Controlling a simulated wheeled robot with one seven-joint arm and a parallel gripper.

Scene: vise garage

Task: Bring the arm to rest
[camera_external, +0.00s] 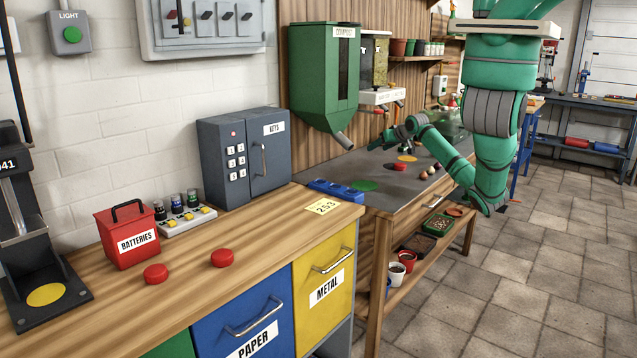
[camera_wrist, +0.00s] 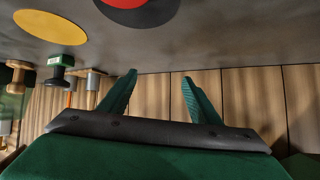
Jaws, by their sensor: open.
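My arm hangs in from the upper right in the external view, bends low beside the grey-topped bench (camera_external: 385,200), and reaches back up and left over it. My gripper (camera_external: 385,135) is above the bench, in front of the wood panelling. In the wrist view my gripper (camera_wrist: 160,76) shows two green fingers spread apart, with nothing between them. Behind the fingertips are the grey surface and vertical wooden boards (camera_wrist: 155,98). I see no contact between the fingers and any object.
A green compost hopper (camera_external: 322,80) hangs left of my gripper. On the bench are a yellow disc (camera_external: 407,158), a red button (camera_external: 400,167) and a green disc (camera_external: 362,185). A blue tray (camera_external: 335,190) lies near the wooden counter (camera_external: 200,285). The tiled floor (camera_external: 560,260) at right is clear.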

